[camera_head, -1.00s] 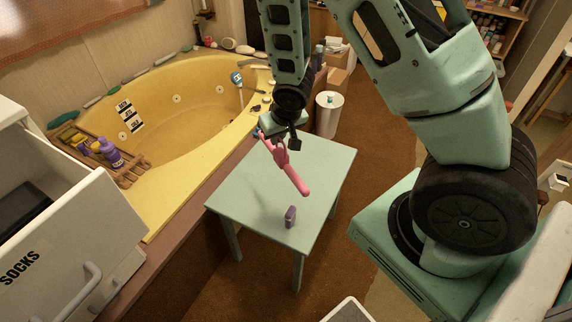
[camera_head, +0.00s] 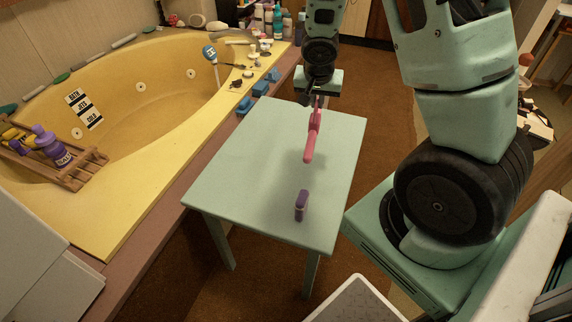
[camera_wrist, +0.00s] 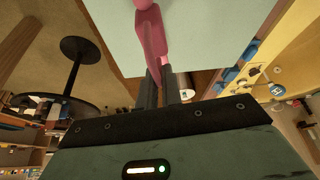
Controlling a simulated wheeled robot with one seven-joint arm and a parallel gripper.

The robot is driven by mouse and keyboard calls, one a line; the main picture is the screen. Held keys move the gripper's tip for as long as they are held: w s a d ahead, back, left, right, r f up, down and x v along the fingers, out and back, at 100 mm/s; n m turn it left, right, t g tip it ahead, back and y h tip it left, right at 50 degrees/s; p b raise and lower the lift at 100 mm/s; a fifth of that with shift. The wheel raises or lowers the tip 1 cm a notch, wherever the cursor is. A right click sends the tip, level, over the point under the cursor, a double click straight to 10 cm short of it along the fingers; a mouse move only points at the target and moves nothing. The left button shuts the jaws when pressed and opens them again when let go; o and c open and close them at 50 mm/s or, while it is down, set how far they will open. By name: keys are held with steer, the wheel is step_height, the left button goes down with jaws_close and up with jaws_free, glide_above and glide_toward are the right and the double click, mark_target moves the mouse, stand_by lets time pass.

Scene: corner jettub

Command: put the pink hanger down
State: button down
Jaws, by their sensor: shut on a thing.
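The pink hanger (camera_head: 313,138) is in my gripper (camera_head: 314,102), above the far right part of the pale green table (camera_head: 225,190). In the head view it hangs out from the jaws toward the near side. In the wrist view the pink hanger (camera_wrist: 151,38) rises from between the two dark fingers (camera_wrist: 160,88), with the table top behind it. My gripper is shut on it. I cannot tell whether the hanger's lower end touches the table or is just above it. Part of the hanger is hidden between the fingers.
A small purple object (camera_head: 301,206) stands near the table's front edge. The yellow tub (camera_head: 150,190) lies left of the table, with a wooden caddy (camera_head: 75,180) and blue items (camera_head: 260,88) on its rim. The table's left and middle are clear.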

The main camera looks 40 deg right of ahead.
steer(key=shift+m+g, duration=0.3)
steer(key=shift+m, duration=0.6)
steer(key=d+f+b, duration=0.1)
steer(key=f+b, duration=0.2)
steer(key=f, duration=0.1)
steer(key=d+f+b, duration=0.1)
steer(key=f+b, duration=0.2)
steer(key=f, duration=0.1)
steer(key=d+f+b, duration=0.1)
steer(key=f+b, duration=0.2)
steer(key=f, duration=0.1)
steer(key=shift+s+f+b, duration=0.15)
steer(key=shift+s+b, duration=0.15)
steer(key=shift+b, duration=0.1)
steer(key=shift+f, duration=0.15)
steer(key=c, duration=1.6)
jaws_free()
